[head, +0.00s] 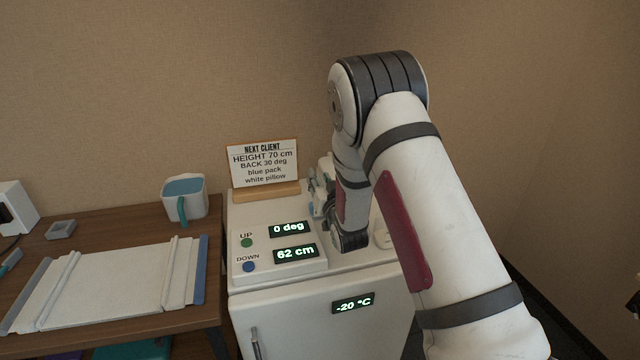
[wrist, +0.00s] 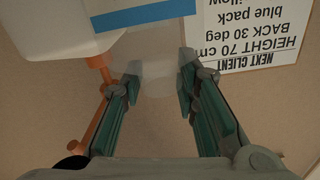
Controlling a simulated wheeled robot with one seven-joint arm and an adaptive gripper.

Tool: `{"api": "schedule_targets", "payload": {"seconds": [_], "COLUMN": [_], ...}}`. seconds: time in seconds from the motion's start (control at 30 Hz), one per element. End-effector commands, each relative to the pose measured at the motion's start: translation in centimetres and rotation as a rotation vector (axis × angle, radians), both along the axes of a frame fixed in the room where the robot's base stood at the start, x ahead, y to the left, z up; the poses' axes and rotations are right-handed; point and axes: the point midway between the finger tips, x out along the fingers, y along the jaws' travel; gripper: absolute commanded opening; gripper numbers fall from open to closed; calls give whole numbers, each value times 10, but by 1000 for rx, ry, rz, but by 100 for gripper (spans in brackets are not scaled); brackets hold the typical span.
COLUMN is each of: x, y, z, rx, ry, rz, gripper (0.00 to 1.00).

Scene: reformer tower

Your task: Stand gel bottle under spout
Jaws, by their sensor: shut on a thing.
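In the wrist view my gripper (wrist: 159,84) is shut on a pale, translucent thing (wrist: 158,68), which I take to be the gel bottle. Only part of it shows between the two green-padded fingers, and its outline is faint. At the upper left of the wrist view is a white body (wrist: 60,25) with an orange part (wrist: 97,65) below it, beside the left finger. I cannot tell whether this is the dispenser with the spout.
A white cabinet (head: 285,290) carries a control panel reading 0 deg and 62 cm. A client sign (head: 262,163) stands at its back, also upside down in the wrist view (wrist: 245,30). Left is a wooden table (head: 130,218) with a mug (head: 186,197) and white board (head: 105,288).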

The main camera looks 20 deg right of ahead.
Motion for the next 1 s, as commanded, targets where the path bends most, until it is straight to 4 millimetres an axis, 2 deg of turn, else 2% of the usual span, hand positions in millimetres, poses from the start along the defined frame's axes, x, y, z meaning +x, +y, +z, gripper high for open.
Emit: {"api": "schedule_targets", "payload": {"seconds": [0.07,0.47,0.5,0.57,0.97,1.0], "x": [0,0,0,0,-1,-6], "y": [0,0,0,0,0,0], "z": [-9,-13,-13,-12,-8,-9], "rx": [-1,0,0,0,-1,0], "ry": [0,-2,-1,-1,-2,0], "rz": [0,0,0,0,1,0], "gripper": [0,0,37,48,48,48]}}
